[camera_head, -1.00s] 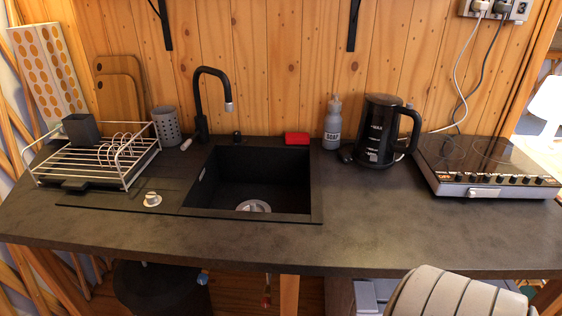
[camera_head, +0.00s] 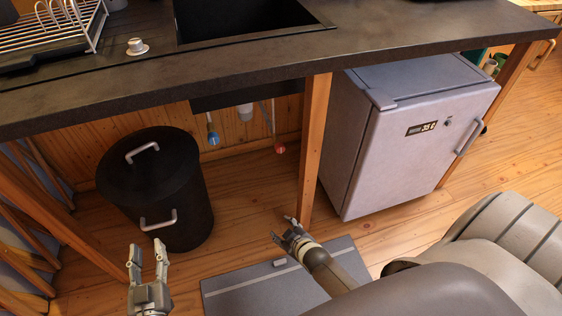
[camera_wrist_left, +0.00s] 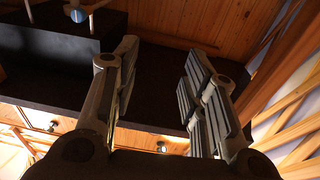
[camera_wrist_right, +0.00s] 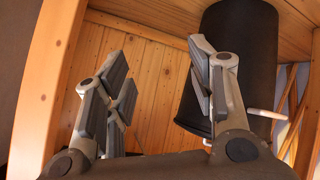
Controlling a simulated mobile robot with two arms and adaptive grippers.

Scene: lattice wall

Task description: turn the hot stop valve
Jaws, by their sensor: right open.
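The hot stop valve, with a red handle (camera_head: 279,147), hangs on a thin pipe under the sink in the head view. A blue-handled valve (camera_head: 213,137) hangs to its left. My left gripper (camera_head: 147,250) is open and empty in front of the black bin, low and left of both valves. My right gripper (camera_head: 283,229) is open and empty below the red handle, near the wooden post. Both grippers are apart from the valves. The red handle cannot be made out in either wrist view.
The lidded black bin (camera_head: 160,185) stands left of the valves. A wooden post (camera_head: 314,140) stands to their right, beside a grey fridge (camera_head: 400,140). The dark countertop (camera_head: 240,65) overhangs the space.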

